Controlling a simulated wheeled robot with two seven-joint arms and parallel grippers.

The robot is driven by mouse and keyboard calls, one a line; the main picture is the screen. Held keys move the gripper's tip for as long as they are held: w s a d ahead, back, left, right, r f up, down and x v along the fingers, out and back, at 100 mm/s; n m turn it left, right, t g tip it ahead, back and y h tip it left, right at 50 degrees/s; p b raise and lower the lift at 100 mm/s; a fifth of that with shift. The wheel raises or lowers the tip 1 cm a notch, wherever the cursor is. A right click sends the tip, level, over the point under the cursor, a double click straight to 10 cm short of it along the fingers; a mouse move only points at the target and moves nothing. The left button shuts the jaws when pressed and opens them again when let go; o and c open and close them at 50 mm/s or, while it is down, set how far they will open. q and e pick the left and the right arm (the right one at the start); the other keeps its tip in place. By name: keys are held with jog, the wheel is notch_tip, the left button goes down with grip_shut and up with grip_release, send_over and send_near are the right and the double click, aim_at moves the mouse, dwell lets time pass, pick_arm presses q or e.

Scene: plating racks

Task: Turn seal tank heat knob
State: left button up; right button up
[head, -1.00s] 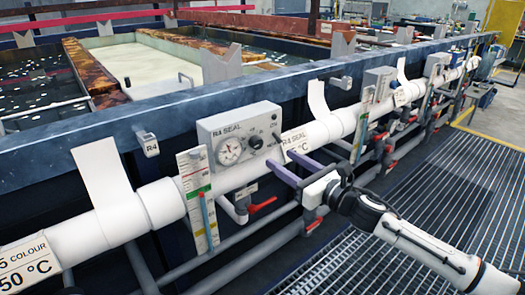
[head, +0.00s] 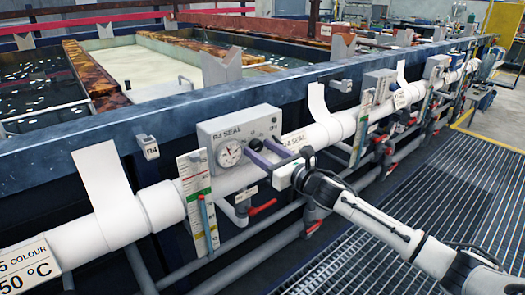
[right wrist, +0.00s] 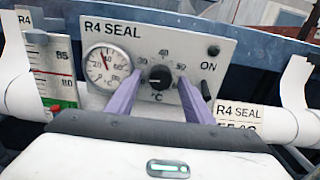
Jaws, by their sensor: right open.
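The R4 SEAL control box (head: 208,131) is a grey panel on the tank side, also in the right wrist view (right wrist: 205,40). It carries a round gauge (right wrist: 107,68), a black heat knob (right wrist: 159,77) with a temperature scale, and a small black ON switch (right wrist: 213,50). My right gripper (head: 258,147) is open, its two purple fingers pointing at the panel. In the right wrist view the fingertips are on either side of the knob, with a gap to it on both sides. Whether they touch the panel is unclear. My left gripper is out of view.
A thick white pipe (head: 160,205) runs along the tank below the box. A level gauge strip (head: 195,190) stands left of the box. Red valve handles (head: 262,207) and grey pipes sit below. The grated walkway (head: 425,185) on the right is clear.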

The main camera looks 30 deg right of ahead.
jog(key=c, duration=1)
jog(key=shift+c, duration=0.2)
